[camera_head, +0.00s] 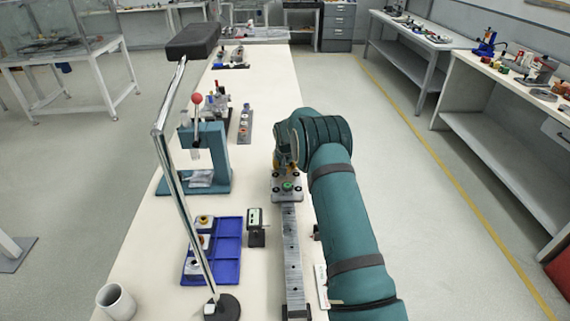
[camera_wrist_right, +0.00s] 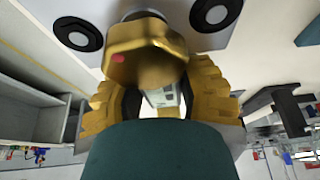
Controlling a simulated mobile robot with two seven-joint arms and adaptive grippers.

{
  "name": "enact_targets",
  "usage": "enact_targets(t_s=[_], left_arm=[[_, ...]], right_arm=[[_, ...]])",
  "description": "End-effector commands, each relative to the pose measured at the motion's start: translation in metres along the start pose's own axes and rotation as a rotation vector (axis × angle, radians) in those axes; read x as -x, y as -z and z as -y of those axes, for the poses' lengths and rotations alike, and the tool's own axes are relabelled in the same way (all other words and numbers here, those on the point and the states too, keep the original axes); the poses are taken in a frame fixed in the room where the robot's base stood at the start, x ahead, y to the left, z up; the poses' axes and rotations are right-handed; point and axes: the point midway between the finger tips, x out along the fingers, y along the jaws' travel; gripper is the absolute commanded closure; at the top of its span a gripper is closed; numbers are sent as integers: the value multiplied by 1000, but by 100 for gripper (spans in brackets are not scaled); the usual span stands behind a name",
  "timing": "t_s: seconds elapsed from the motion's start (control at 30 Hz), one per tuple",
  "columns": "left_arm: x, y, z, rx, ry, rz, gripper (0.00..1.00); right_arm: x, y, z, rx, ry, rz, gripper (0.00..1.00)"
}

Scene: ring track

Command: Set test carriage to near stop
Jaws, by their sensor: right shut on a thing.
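The test carriage (camera_head: 288,186) is a grey plate with dark round fittings and a green spot. It sits at the far part of the visible grey rail (camera_head: 292,250). My right gripper (camera_head: 286,160) is at the carriage's far side, partly hidden by its own arm. In the right wrist view, its gold fingers (camera_wrist_right: 150,75) are shut around a brass-coloured knob (camera_wrist_right: 145,48) with a red mark. The light carriage plate with black round fittings (camera_wrist_right: 78,33) lies beyond the knob. The rail's far end is hidden. My left gripper is not in view.
A small device with a display (camera_head: 256,228) stands left of the rail. A blue tray (camera_head: 228,240), a teal press (camera_head: 208,160) with a red knob, a lamp on a slanted pole (camera_head: 165,150) and a white cup (camera_head: 116,302) stand further left.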

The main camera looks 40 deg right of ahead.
Motion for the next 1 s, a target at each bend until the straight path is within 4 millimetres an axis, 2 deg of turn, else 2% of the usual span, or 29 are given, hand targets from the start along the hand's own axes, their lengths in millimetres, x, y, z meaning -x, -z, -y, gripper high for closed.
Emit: enact_targets(t_s=[0.27,0.3,0.33,0.37,0.63,0.77,0.87,1.0], left_arm=[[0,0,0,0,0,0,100],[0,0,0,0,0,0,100],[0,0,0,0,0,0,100],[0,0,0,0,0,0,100],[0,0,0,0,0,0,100],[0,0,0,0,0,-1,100],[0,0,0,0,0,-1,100],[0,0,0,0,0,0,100]], right_arm=[[1,4,-1,0,0,-13,100],[1,4,-1,0,0,-13,47],[1,4,-1,0,0,-13,37],[1,4,-1,0,0,-12,31],[1,3,-1,0,0,-10,31],[8,3,-1,0,0,-10,31],[21,4,-1,-1,0,-12,31],[49,4,0,0,1,-13,31]])
